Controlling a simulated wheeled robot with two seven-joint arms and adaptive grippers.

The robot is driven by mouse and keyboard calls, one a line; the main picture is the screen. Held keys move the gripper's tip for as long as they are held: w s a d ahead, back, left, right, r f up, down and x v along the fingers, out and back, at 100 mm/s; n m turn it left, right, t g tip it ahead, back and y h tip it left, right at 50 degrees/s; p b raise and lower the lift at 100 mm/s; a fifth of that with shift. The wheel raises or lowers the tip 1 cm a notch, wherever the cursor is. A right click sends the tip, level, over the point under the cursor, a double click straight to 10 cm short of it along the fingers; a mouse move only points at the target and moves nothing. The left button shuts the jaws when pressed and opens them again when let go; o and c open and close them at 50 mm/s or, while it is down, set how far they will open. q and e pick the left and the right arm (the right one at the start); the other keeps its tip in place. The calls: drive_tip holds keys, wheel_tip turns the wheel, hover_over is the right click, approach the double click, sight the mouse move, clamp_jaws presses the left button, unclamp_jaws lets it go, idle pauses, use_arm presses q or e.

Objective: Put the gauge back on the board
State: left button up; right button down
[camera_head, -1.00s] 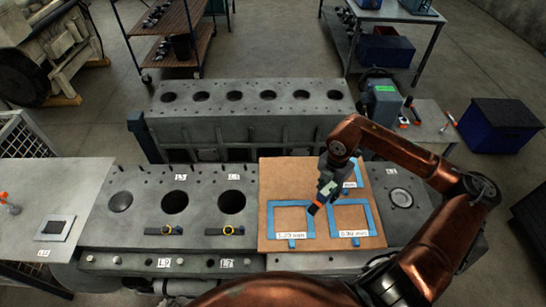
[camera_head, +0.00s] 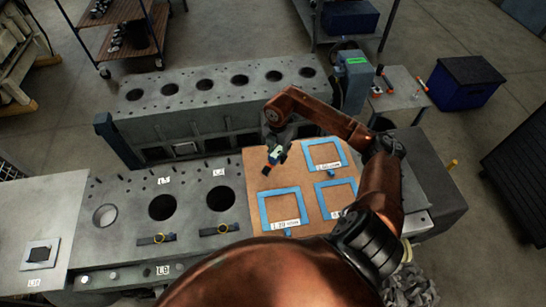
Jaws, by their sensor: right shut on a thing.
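The brown board (camera_head: 257,212) lies on the near engine block. It carries blue rectangular outlines: a lower-left one (camera_head: 262,212) with a label reading about 1.20 mm, an upper-right one (camera_head: 307,154), and a lower-right one (camera_head: 319,200). My right gripper (camera_head: 271,163) points down over the board's upper-left part, above the lower-left outline. It is shut on a small dark piece (camera_head: 266,171), which I cannot clearly identify as the gauge. I cannot tell whether the piece touches the board. My left gripper is out of view.
A pale plate with a dark square (camera_head: 39,254) lies at far left. A second block (camera_head: 220,115) stands behind. A blue bin (camera_head: 466,82) stands at right.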

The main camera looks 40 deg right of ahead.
sight(273, 155)
drive_tip(key=shift+w+a+f, duration=0.1)
drive_tip(key=shift+w+f, duration=1.05)
drive_tip(key=shift+f, duration=0.05)
drive_tip(key=shift+w+f+p, duration=0.2)
drive_tip(key=shift+f+p, duration=0.05)
drive_tip(key=shift+p, duration=0.05)
drive_tip(key=shift+a+f, duration=0.15)
drive_tip(key=shift+f, duration=0.1)
wheel_tip(273, 155, down, 2)
drive_tip(key=shift+s+f+p, duration=0.1)
drive_tip(key=shift+p, duration=0.75)
drive_tip(key=shift+f, duration=0.35)
drive_tip(key=c, duration=1.5)
unclamp_jaws()
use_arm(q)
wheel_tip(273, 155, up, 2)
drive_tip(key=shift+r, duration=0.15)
use_arm(e)
drive_tip(key=shift+o, duration=0.2)
